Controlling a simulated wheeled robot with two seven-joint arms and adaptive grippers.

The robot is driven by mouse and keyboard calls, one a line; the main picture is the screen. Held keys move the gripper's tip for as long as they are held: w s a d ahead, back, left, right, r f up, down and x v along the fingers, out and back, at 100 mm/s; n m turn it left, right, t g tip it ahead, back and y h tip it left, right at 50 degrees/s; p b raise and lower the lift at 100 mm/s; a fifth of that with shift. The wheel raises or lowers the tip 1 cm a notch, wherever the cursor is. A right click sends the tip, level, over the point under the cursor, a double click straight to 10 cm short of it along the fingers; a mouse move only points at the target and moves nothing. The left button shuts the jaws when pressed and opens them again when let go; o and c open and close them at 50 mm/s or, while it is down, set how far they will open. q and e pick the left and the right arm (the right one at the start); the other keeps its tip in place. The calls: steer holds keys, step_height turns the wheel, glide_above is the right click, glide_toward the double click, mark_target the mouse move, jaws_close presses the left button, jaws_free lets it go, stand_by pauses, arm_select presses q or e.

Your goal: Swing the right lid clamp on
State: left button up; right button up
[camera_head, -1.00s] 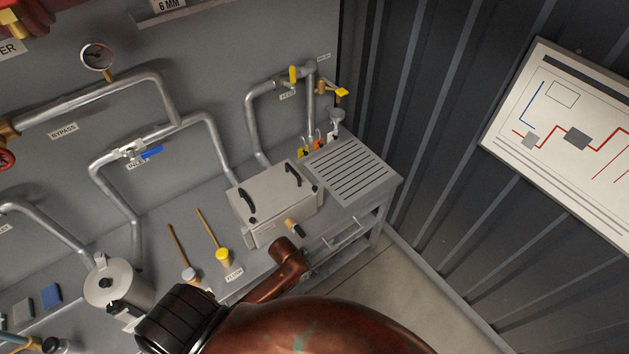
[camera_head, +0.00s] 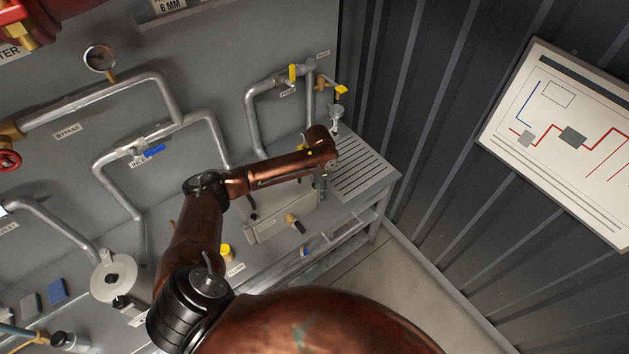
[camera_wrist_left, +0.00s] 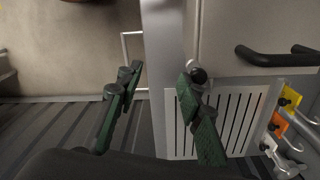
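The grey lidded box (camera_head: 270,226) stands on the bench, partly covered by my left arm in the head view. In the left wrist view the box lid (camera_wrist_left: 228,38) is at upper right, with a black bar handle (camera_wrist_left: 275,57). A small dark round knob (camera_wrist_left: 198,75) is at the box's front right corner; I cannot tell whether it is the right lid clamp. My left gripper (camera_head: 321,186) points down by the box's right end. In the wrist view its green fingers (camera_wrist_left: 160,80) are apart and empty, the right finger close to the knob. My right gripper is out of view.
A slotted drainboard (camera_head: 365,170) lies right of the box. A tap with a black knob (camera_head: 295,222) sticks out of the box's front. Open floor (camera_head: 350,260) lies in front.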

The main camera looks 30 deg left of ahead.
arm_select(q)
steer(key=shift+n, duration=0.3)
steer(key=w+a+r, duration=0.1)
steer(key=r, duration=0.1)
steer(key=a+r, duration=0.1)
steer(key=r, duration=0.1)
steer(key=w+a+r, duration=0.1)
steer(key=a+r, duration=0.1)
steer(key=shift+w, duration=0.3)
step_height(320, 180, down, 6)
steer(key=shift+w+a+f+p, duration=0.1)
steer(key=shift+f+p, duration=0.05)
steer(key=shift+p, duration=0.55)
steer(key=shift+f, duration=0.65)
steer(key=shift+c, duration=0.6)
jaws_close()
